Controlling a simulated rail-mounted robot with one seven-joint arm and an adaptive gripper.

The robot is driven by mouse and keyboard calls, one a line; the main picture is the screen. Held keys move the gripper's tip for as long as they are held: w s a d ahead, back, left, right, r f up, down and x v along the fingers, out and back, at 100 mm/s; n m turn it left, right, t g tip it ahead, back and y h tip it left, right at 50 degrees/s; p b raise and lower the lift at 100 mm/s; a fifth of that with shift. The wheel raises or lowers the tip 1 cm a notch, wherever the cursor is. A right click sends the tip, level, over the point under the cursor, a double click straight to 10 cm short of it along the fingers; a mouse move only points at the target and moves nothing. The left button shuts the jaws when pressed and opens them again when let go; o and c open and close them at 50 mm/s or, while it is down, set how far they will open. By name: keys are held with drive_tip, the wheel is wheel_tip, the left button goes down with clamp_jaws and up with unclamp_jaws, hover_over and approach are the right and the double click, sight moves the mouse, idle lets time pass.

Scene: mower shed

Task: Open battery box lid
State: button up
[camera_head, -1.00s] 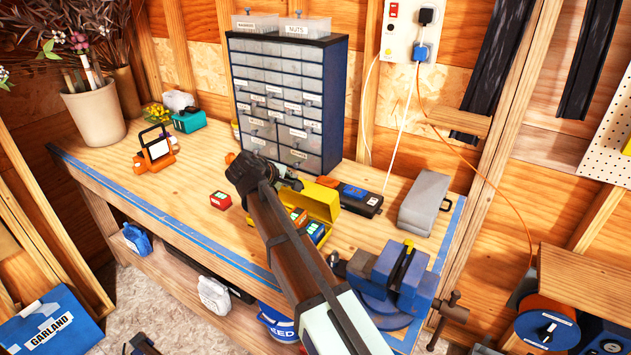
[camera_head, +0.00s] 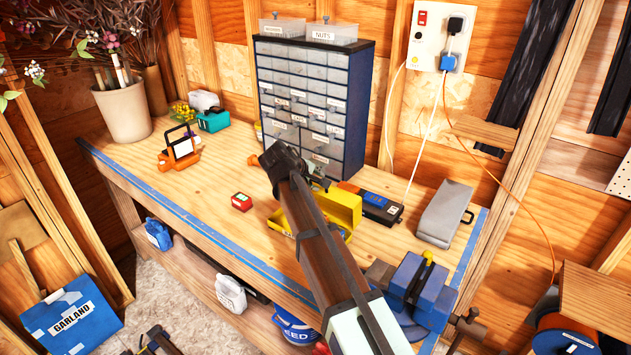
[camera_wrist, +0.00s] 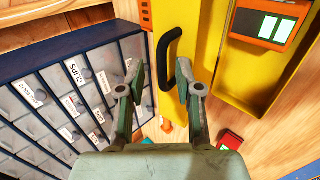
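The yellow battery box (camera_head: 282,220) sits on the workbench with its yellow lid (camera_head: 337,207) raised. My arm crosses in front and hides part of the box. In the wrist view the lid (camera_wrist: 191,30) stands with its black handle (camera_wrist: 164,62) facing the drawer cabinet. The open box (camera_wrist: 262,82) is beyond it, with an orange battery with a green-lit face (camera_wrist: 270,22) inside. My gripper (camera_wrist: 158,75) is open, its fingers apart on either side of the handle's lower part. I cannot tell whether they touch it. It also shows in the head view (camera_head: 290,165).
The drawer cabinet (camera_head: 313,95) stands close behind my gripper. A small red block (camera_head: 241,201) lies left of the box. A black and orange case (camera_head: 375,205), a grey case (camera_head: 445,213) and a blue vise (camera_head: 425,290) are to the right.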

drive_tip(key=v, duration=1.2)
drive_tip(key=shift+f, duration=0.2)
